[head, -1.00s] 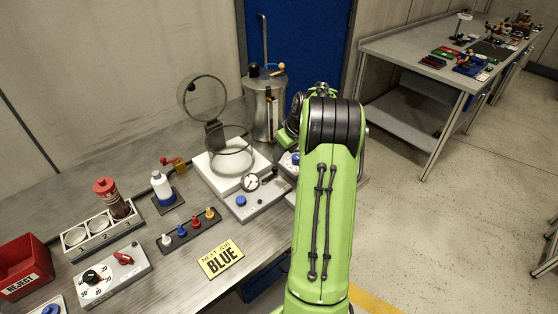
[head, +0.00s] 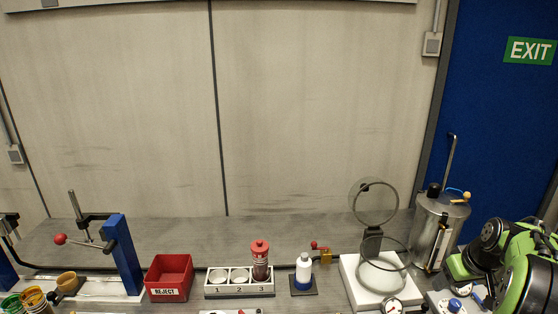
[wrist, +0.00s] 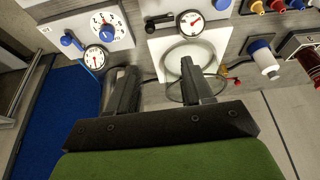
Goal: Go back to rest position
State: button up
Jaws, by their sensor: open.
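My gripper (wrist: 156,88) is open and empty in the wrist view, its two dark fingers apart. It hangs above the bench near the glass chamber (wrist: 207,57) on its white base. The head view shows my green arm at the lower right edge, and my fingers are out of that view. The steel drum with its pump (head: 438,230) stands at the right of the bench, close to my arm. The open glass chamber on its white base (head: 385,270) is left of the drum.
A rack (head: 240,291) holds a red-capped bottle (head: 260,262) in slot 3. The wall is close behind. Gauge panels (wrist: 103,24) lie below my gripper.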

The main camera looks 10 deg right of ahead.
jog(key=s+a+r, duration=0.1)
jog(key=a+r, duration=0.4)
jog(key=a, duration=0.5)
jog(key=s+a+r, duration=0.2)
jog(key=a+r, duration=0.2)
jog(key=a, duration=0.7)
jog(key=s+a+f+n+t, duration=0.1)
jog(key=s+a, duration=1.1)
jog(key=s, duration=0.4)
jog(key=shift+s+a+f, duration=0.3)
jog(key=shift+s+a, duration=0.05)
jog(key=shift+s, duration=0.05)
